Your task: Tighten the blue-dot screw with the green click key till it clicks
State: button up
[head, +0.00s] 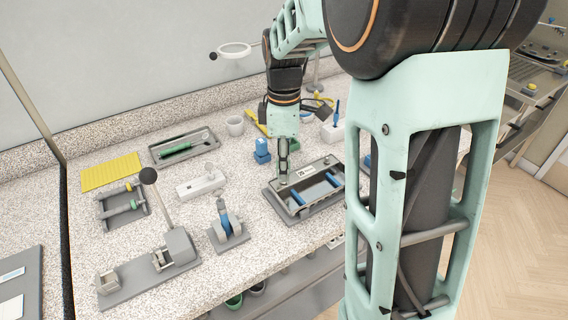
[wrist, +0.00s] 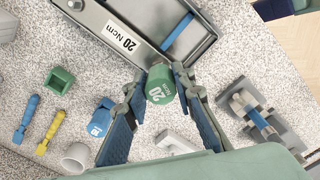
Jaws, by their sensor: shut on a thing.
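My gripper (wrist: 161,80) is shut on the green click key (wrist: 161,90), whose cap is marked 20. It also shows in the head view (head: 283,168), pointing down at the left end of the grey fixture (head: 297,212). In the wrist view the key is at the corner of the fixture (wrist: 195,52), near a label (wrist: 122,40) reading 20 Ncm. The blue-dot screw cannot be made out; the key and fingers cover that spot. I cannot tell whether the key's tip is seated on a screw.
A blue key (wrist: 100,118) and an empty-looking green holder (wrist: 60,78) stand nearby. A blue clamp (head: 228,226), a lever press (head: 178,250) and a white device (head: 201,184) stand around the fixture. A tray (head: 207,150) lies at the back. Bare speckled counter lies between them.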

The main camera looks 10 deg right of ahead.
grip_shut()
jog(key=shift+m+p, duration=0.35)
jog(key=shift+m, duration=1.35)
jog(key=shift+m, duration=1.1)
jog(key=shift+m+p, duration=0.3)
jog(key=shift+m, duration=0.4)
jog(key=shift+m+p, duration=0.35)
jog(key=shift+m, duration=1.35)
